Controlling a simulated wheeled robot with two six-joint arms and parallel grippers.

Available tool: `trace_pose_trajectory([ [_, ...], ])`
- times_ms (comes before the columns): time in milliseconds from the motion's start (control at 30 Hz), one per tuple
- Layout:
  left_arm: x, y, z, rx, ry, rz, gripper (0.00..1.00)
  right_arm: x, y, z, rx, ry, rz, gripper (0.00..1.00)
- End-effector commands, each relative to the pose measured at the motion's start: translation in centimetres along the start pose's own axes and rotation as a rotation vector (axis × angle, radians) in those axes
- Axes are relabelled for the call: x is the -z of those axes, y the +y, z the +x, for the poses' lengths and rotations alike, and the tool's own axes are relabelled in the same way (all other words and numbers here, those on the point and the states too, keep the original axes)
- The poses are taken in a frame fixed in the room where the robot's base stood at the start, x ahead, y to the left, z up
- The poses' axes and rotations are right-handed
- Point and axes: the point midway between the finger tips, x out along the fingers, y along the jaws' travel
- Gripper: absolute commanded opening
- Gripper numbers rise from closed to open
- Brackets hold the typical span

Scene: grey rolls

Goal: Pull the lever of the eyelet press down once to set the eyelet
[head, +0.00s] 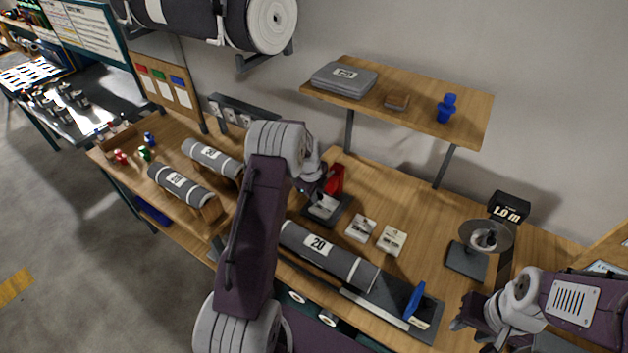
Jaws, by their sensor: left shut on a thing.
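The eyelet press (335,181) has a red body on a dark base and stands on the workbench, just beyond my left forearm. My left gripper (314,192) is at the upper left side of the red body, shut on the press lever. The lever itself is mostly hidden by the gripper, so its angle is hard to tell. A light piece (322,208) lies on the press base below the gripper. My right gripper (459,325) is at the lower right, away from the press, over the bench's front edge; its finger opening is unclear.
A grey roll labelled 20 (330,254) lies in front of the press. Two small white trays (361,228) (391,240) sit to its right. A blue-handled tool (414,300) and a reel stand (467,260) are further right. A shelf (440,92) overhangs behind.

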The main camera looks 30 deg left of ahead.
Motion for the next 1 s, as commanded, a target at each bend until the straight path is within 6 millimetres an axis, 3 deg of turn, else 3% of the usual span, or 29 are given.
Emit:
trace_pose_trajectory([
  [400, 0.0, 0.8, 1.6, -0.004, 0.001, 0.0, 0.04, -0.2, 0.0, 1.7, 0.0, 0.0, 0.0, 0.37],
  [767, 0.0, 0.8, 1.7, -0.005, 0.001, 0.0, 0.04, -0.2, 0.0, 1.8, 0.0, 0.0, 0.0, 0.37],
  [1000, 0.0, 1.1, 2.6, -0.005, 0.002, 0.0, 0.04, -0.3, 0.1, 2.8, 0.0, 0.0, 0.0, 0.37],
])
